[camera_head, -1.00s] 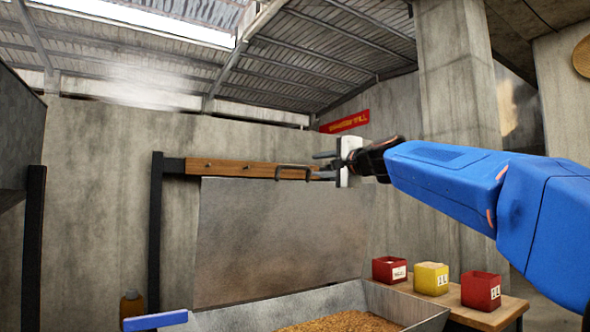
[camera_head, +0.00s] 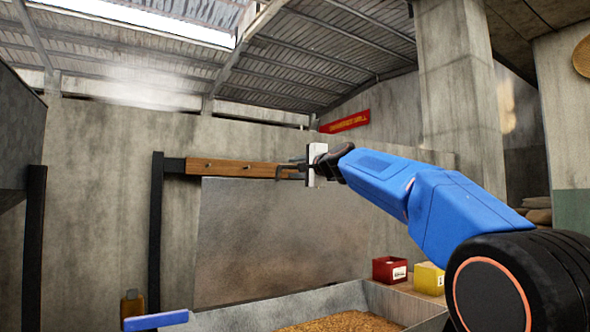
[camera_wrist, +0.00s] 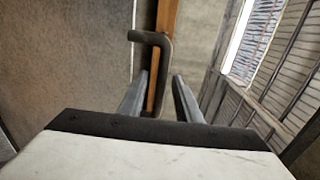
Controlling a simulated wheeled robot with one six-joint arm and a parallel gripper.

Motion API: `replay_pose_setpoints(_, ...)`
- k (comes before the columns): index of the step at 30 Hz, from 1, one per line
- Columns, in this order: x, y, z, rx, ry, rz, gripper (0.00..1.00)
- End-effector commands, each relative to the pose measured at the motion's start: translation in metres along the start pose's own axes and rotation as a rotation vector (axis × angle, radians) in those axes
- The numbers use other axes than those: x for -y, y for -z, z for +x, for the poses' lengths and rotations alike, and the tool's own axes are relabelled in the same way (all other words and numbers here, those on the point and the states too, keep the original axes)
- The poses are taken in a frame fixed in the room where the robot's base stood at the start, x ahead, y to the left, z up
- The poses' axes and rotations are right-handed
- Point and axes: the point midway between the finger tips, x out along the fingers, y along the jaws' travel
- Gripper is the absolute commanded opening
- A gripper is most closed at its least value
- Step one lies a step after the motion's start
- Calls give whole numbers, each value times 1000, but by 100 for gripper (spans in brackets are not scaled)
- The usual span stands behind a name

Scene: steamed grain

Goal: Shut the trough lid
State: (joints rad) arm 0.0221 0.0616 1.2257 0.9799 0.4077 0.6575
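The trough (camera_head: 290,305) is at the bottom of the head view, with brown grain (camera_head: 345,322) in it. Its lid (camera_head: 280,240), a grey metal sheet, stands raised behind it, with a wooden bar (camera_head: 235,167) along its top edge. A dark handle (camera_head: 281,172) is on the bar's right part. My gripper (camera_head: 295,162) is at this handle. In the wrist view, its two fingers (camera_wrist: 160,88) are apart, and the handle (camera_wrist: 152,38) reaches from just beyond the tips back between them. I cannot tell whether either finger touches it.
A black post (camera_head: 156,235) stands left of the lid. A red box (camera_head: 389,270) and a yellow box (camera_head: 429,278) stand at the right of the trough.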

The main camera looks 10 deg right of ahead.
Motion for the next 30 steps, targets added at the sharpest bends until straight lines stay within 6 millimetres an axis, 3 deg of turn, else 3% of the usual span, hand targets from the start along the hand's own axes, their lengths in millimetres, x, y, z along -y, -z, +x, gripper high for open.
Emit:
replay_pose_setpoints(10,0,0,4,0,0,0,31)
replay_pose_setpoints(11,0,0,4,0,0,0,29)
replay_pose_setpoints(15,0,0,3,0,0,0,0)
replay_pose_setpoints(23,-1,0,1,0,-1,0,0)
replay_pose_setpoints(30,-6,1,-20,-1,-1,1,0)
